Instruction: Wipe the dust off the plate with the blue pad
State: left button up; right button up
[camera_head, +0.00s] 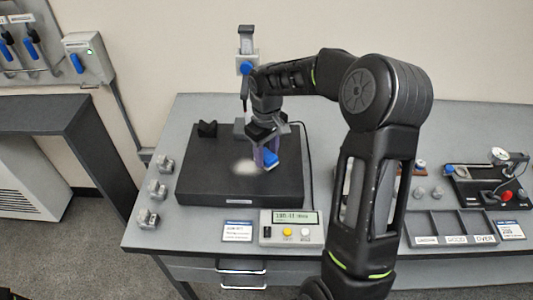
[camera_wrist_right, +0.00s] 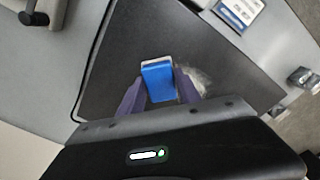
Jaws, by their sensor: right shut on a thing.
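The black plate (camera_head: 215,188) lies on the grey table. A pale smear of dust (camera_head: 244,166) shows near its middle, and also beside the gripper in the right wrist view (camera_wrist_right: 197,80). My right gripper (camera_head: 266,155) is over the plate, shut on the blue pad (camera_head: 268,160). In the right wrist view the pad (camera_wrist_right: 158,82) sits between the two purple fingers. The pad is just right of the dust in the head view; I cannot tell whether it touches the plate. My left gripper is not in view.
A dark V-block (camera_head: 207,129) stands at the plate's back left. A measuring column (camera_head: 246,65) rises behind. A display box (camera_head: 289,228) and a label card (camera_head: 238,231) lie in front. Clamps (camera_head: 157,189) line the left edge. Sorting bins (camera_head: 452,228) are at the right.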

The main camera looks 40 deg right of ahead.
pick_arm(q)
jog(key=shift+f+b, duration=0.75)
pick_arm(e)
jog(key=shift+f, duration=1)
